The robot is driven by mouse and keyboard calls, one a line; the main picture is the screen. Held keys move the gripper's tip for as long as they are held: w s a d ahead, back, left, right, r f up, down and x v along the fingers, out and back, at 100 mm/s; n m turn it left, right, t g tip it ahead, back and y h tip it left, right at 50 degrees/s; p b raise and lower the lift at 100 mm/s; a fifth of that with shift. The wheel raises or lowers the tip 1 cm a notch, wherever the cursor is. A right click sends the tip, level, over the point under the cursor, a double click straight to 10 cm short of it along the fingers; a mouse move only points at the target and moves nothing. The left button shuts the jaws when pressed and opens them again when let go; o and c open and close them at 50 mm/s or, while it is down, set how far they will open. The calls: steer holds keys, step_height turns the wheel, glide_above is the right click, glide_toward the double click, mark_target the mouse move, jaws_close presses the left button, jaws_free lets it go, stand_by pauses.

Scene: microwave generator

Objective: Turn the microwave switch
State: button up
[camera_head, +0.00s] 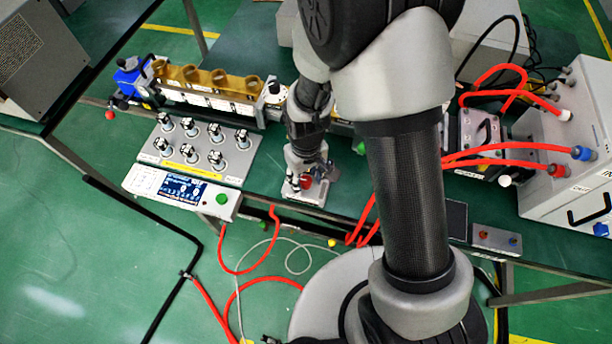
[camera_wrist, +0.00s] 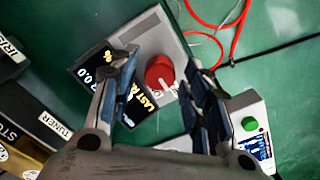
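The microwave switch is a round red knob (camera_head: 306,182) with a pale pointer, on a small grey control box (camera_head: 304,196) with a dark display. In the wrist view the red knob (camera_wrist: 158,72) lies in the gap between my fingers, on the box's grey face (camera_wrist: 158,36). My gripper (camera_head: 311,168) is over the box from the back; in the wrist view its two fingers (camera_wrist: 161,72) are apart, one on each side of the knob. I see a gap on both sides and no clear contact. The fingers hide part of the display.
Left of the box stands a grey panel (camera_head: 240,165) with several black-topped knobs and a white display unit with a green button (camera_head: 222,198). Behind is a brass waveguide (camera_head: 205,78). At right, red hoses (camera_head: 490,147) run to a grey cabinet (camera_head: 545,175).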

steer(key=shift+r, duration=0.1)
step_height(320, 180, up, 12)
stand_by(0.6)
stand_by(0.4)
step_height(320, 180, up, 12)
steer(key=m+t, duration=0.2)
steer(key=m, duration=0.1)
glide_above(307, 181)
steer(key=s+d, duration=0.5)
steer(key=d, duration=0.1)
steer(key=s+d+r+m+t, duration=0.2)
steer(key=s+d+r, duration=0.2)
steer(key=s, duration=0.5)
steer(key=shift+d+r+t, duration=0.3)
steer(key=shift+r, duration=0.55)
